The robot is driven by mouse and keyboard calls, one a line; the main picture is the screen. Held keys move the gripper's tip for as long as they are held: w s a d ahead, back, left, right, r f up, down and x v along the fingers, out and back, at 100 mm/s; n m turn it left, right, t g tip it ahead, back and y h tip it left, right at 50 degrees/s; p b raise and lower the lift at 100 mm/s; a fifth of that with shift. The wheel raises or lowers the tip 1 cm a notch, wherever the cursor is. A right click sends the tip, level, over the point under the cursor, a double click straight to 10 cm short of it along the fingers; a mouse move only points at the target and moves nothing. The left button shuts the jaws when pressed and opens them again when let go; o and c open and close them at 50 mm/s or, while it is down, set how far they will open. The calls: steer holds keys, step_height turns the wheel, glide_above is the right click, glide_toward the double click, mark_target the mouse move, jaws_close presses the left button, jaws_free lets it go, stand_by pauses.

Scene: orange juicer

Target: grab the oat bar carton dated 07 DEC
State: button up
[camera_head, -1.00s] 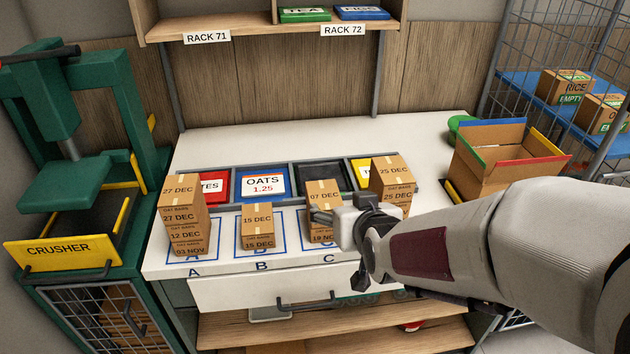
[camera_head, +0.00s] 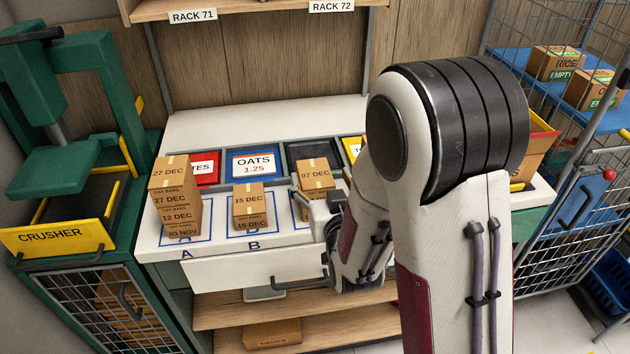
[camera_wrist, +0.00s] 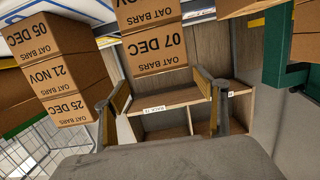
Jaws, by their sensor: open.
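The oat bar carton dated 07 DEC (camera_head: 315,174) is a brown taped box on top of the stack at position C. In the wrist view, which is upside down, the 07 DEC carton (camera_wrist: 155,48) shows its label face at upper centre, with another oat bar carton (camera_wrist: 145,12) beneath it in the stack. My gripper (camera_head: 314,203) is at the front of this stack. In the wrist view my gripper (camera_wrist: 162,84) is open and empty, its fingers spread to either side of the carton's line. I cannot tell whether they touch it.
Close by in the wrist view is a stack with 25 DEC (camera_wrist: 75,104), 21 NOV and 05 DEC. My arm hides the counter's right side. The crusher (camera_head: 60,235) is at left.

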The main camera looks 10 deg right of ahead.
mark_target(315, 173)
steer(key=shift+a+f+t, duration=0.15)
steer(key=shift+f+t, duration=0.35)
steer(key=shift+f, duration=0.2)
steer(key=shift+s+a+f+t, duration=0.1)
steer(key=shift+f+t, duration=0.25)
steer(key=shift+t, duration=0.05)
steer(key=shift+w, duration=2.5)
steer(key=c, duration=1.4)
